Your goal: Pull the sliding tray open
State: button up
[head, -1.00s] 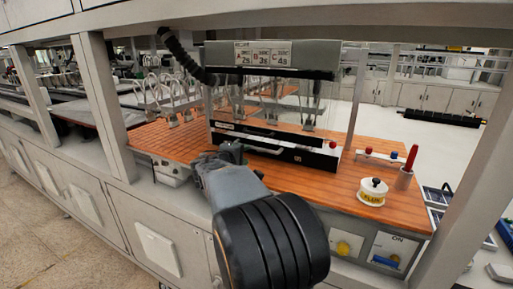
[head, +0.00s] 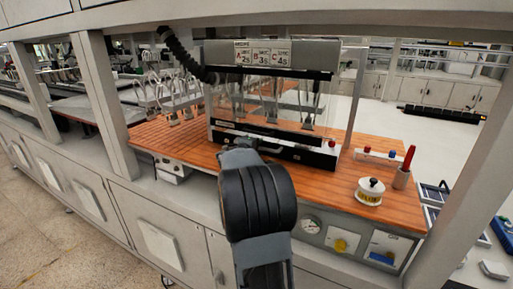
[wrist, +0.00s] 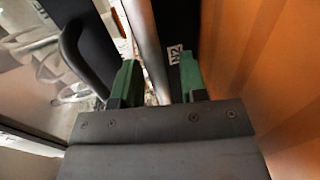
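The sliding tray (head: 300,152) is a long black unit with pale edges, low under the clear-shielded station on the orange worktop. In the wrist view its dark front (wrist: 178,30) carries a white N2 label. A pale metal bar (wrist: 148,45) runs beside this front and shows between my fingers. A black looped handle (wrist: 72,45) is left of my fingers. My gripper (wrist: 158,82) has two green fingers standing apart, one on each side of the bar, with no clear contact. In the head view my arm hides the gripper's fingertips and the tray's left part.
A clear shield (head: 275,100) with hanging hooks stands above the tray. A flux tin (head: 370,192) and a cup with a red stick (head: 403,175) are at right. A grey post (head: 110,110) stands left.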

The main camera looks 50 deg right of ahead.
jog(key=shift+c, duration=0.3)
grip_shut()
jog(key=shift+a+f, duration=0.1)
